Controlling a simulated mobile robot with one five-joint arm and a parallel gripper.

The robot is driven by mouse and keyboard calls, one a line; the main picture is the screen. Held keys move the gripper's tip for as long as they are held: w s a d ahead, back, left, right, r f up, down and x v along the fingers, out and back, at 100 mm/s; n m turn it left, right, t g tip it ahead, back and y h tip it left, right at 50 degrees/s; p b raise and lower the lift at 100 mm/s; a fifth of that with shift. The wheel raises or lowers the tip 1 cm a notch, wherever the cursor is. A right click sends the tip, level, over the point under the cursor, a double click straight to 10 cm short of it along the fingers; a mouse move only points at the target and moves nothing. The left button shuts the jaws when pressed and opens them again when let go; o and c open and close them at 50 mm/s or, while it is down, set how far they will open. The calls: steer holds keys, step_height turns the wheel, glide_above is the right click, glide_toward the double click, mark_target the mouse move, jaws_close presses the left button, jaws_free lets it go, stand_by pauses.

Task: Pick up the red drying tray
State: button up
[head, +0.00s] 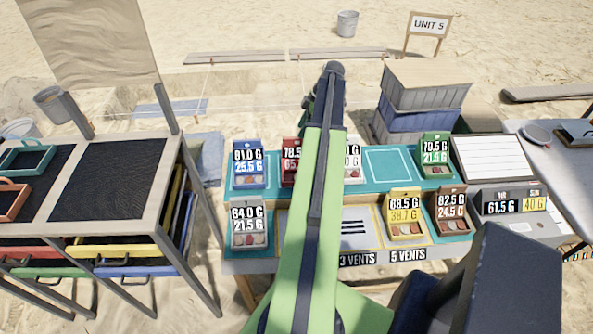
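The red tray (291,163) stands in the back row of the teal-topped table, right of the blue tray (250,166). Its label reads 78.5 G on top; the lower line and the right side are hidden behind my green arm. My gripper (334,72) is at the far end of the arm, seen from behind, and appears above and right of the red tray in the picture. Its fingers cannot be made out, so I cannot tell whether it is open or holds anything.
Grey (248,227), yellow (404,216), brown (450,211) and green (435,151) trays stand on the same table. A white one (353,164) is partly hidden by my arm. Stacked crates (424,95) stand behind. A dark-topped rack (109,180) is at left.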

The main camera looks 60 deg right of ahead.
mark_target(297, 138)
steer(key=shift+f, duration=0.25)
steer(key=b+x, duration=0.4)
steer(key=x, duration=0.1)
steer(key=shift+a+f+b, duration=0.1)
steer(key=shift+a+b, duration=0.25)
steer(key=shift+a, duration=0.1)
steer(key=shift+r, duration=0.2)
steer(key=shift+f, duration=0.3)
steer(key=shift+c, duration=0.3)
jaws_close()
stand_by(0.8)
